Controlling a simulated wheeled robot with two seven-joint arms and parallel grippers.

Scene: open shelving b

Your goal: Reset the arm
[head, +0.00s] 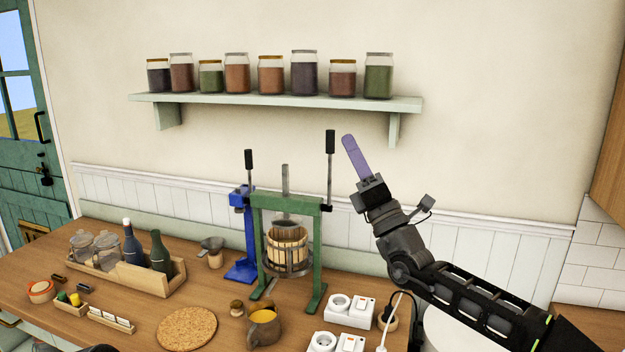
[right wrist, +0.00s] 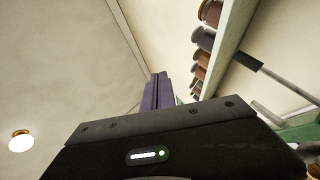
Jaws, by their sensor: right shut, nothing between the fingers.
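My right arm (head: 480,295) comes in from the lower right and points up and to the left. Its gripper (head: 354,152) has purple fingers, which are shut together with nothing between them. It is raised in front of the wall, right of the green press (head: 317,255) and below the right end of the wall shelf. In the right wrist view the purple fingers (right wrist: 157,92) are closed and point up toward the wall and ceiling. My left gripper is not in view; only a dark piece shows at the bottom left edge of the head view.
A wall shelf (head: 220,99) holds several jars. The wooden counter (head: 130,315) carries a blue stand (head: 240,265), a bottle crate (head: 145,281), a cork mat (head: 187,329), a mug (head: 263,328) and white sockets (head: 349,310). Open air surrounds the right gripper.

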